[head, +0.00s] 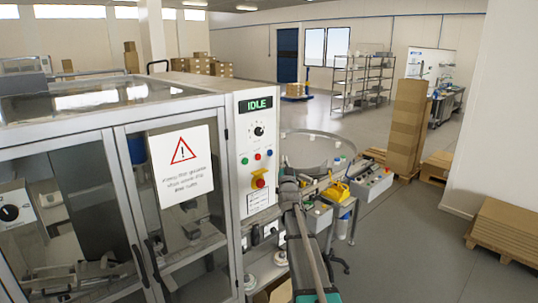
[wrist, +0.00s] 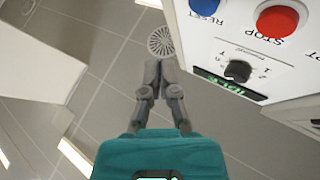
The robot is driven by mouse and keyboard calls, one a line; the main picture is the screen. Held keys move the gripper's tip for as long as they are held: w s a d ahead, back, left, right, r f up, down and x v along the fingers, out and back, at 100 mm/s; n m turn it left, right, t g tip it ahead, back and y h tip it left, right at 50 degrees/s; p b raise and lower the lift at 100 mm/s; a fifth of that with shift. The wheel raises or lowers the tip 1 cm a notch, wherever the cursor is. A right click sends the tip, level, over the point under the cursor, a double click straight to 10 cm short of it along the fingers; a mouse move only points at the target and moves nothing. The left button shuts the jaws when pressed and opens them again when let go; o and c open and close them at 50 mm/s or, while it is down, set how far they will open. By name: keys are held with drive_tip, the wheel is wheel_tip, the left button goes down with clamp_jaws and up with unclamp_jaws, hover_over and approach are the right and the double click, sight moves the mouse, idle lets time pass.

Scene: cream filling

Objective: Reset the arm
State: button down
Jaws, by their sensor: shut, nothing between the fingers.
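My gripper (wrist: 160,68) shows in the wrist view with its two grey fingers together and nothing between them. It is in free air, apart from the white control panel (wrist: 262,62) at the upper right of that view. The panel carries a blue RESET button (wrist: 202,7), a red STOP button (wrist: 277,21), a black knob (wrist: 238,70) and a lit green display (wrist: 230,86). In the head view my arm reaches up from the bottom centre, just right of the machine. My fingertips cannot be made out clearly there.
A round table (head: 318,150) and a small control box (head: 373,186) lie beyond my arm. Stacked cardboard (head: 407,128) and a loaded pallet (head: 508,232) stand right. Grey floor (head: 415,255) between is clear.

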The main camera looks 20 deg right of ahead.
idle(0.3)
drive_tip(key=s+a+f+n+g+y+b, duration=0.1)
drive_tip(key=s+a+f+g+y+b, duration=0.2)
drive_tip(key=a+f, duration=0.45)
drive_tip(key=s+a+f+n+g+y+b, duration=0.15)
drive_tip(key=s+a+f+g, duration=0.3)
drive_tip(key=f, duration=0.65)
drive_tip(key=s+a+f+n+g+y+b, duration=0.1)
drive_tip(key=s+a+f+g+b, duration=0.35)
drive_tip(key=f, duration=0.45)
drive_tip(key=s+a+f+n+g+b, duration=0.1)
drive_tip(key=s+a+f+g, duration=0.2)
drive_tip(key=s, duration=0.6)
drive_tip(key=s+a+f+g+y+b, duration=0.1)
drive_tip(key=s+a+f+g, duration=0.3)
drive_tip(key=s, duration=0.5)
drive_tip(key=s+a+f+n+g+b, duration=0.1)
drive_tip(key=s+a+f+g+b, duration=0.1)
drive_tip(key=s+a+f, duration=0.3)
drive_tip(key=s+f+g, duration=0.1)
drive_tip(key=s, duration=0.2)
drive_tip(key=shift+s+n+y, duration=0.35)
drive_tip(key=shift+s, duration=0.05)
